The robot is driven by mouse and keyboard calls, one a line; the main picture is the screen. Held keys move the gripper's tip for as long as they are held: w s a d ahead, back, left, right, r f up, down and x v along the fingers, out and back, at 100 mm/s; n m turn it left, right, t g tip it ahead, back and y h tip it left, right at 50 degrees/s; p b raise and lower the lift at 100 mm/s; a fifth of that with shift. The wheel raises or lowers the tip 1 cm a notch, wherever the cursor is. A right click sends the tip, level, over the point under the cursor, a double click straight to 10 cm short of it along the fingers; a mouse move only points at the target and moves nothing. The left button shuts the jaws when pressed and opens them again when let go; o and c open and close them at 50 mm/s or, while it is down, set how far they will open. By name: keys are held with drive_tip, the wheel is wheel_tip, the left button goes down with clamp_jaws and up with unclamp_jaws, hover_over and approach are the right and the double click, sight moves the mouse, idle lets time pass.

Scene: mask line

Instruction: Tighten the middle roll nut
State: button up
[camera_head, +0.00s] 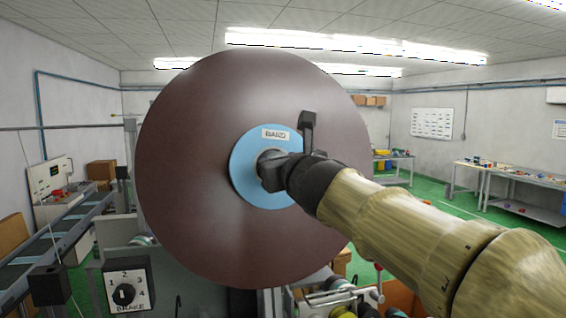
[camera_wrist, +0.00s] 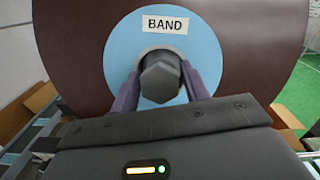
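A dark grey hex nut (camera_wrist: 160,80) sits at the centre of a light blue hub disc (camera_wrist: 122,52) labelled BAND, on the face of a large brown roll (camera_head: 190,170). My gripper (camera_wrist: 160,88) is at the hub, with one finger on each side of the nut. The fingers lie very close to the nut; whether they touch it is not clear. In the head view my gripper (camera_head: 272,170) hides most of the nut.
A brake dial box (camera_head: 127,287) stands at lower left, and a conveyor (camera_head: 60,240) runs along the left. Workbenches (camera_head: 515,188) stand on the green floor at right. Machine parts lie under the roll.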

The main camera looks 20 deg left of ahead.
drive_tip(key=c, duration=0.6)
